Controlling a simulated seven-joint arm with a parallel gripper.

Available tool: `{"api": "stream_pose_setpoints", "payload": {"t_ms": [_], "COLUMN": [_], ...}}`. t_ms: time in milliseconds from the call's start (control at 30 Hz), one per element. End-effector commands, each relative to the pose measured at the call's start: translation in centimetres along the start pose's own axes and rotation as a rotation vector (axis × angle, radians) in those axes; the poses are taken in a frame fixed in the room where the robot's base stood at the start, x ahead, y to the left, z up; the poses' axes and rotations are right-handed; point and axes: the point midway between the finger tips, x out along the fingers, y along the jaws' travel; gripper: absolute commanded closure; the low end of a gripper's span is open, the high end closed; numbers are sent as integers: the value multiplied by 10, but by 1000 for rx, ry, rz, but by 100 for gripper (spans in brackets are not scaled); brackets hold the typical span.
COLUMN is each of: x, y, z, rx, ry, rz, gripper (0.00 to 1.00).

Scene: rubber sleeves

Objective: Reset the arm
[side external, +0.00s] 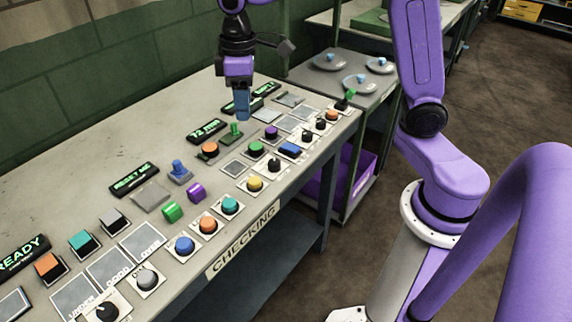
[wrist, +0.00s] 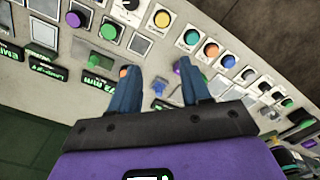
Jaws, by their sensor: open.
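My gripper (side external: 243,108) hangs above the far part of the control table, with its blue fingers pointing down. In the wrist view the fingers (wrist: 160,82) are spread apart with nothing held between them. A display reading "RESET ME" (side external: 134,178) lies on the table, left of and nearer than my gripper. A blue upright switch (side external: 180,171) stands on a grey plate just right of that display. A green upright switch (side external: 234,131) stands near a "72" display (side external: 206,131), close below my gripper in the picture.
The table (side external: 75,170) carries several coloured buttons, knobs and blank plates, with a "CHECKING" label (side external: 243,240) on its front edge. A "READY" display (side external: 22,254) is at the left. A grey side table (side external: 335,90) with round plates stands behind. The table's back strip is bare.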

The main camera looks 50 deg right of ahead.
Motion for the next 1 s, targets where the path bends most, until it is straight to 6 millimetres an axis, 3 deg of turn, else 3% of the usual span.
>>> {"api": "stream_pose_setpoints", "payload": {"t_ms": [100,300,433,600,800,1000], "x": [-1,6,15,28,36,37], "y": [-41,-93,-115,-130,-134,-134], "z": [34,101,148,198,224,226], "rx": [-77,-200,-277,-356,-397,-401], "ry": [6,11,15,17,18,17], "rz": [-1,-5,-8,-11,-13,-13], "gripper": [53,53,53,53,53,53]}}
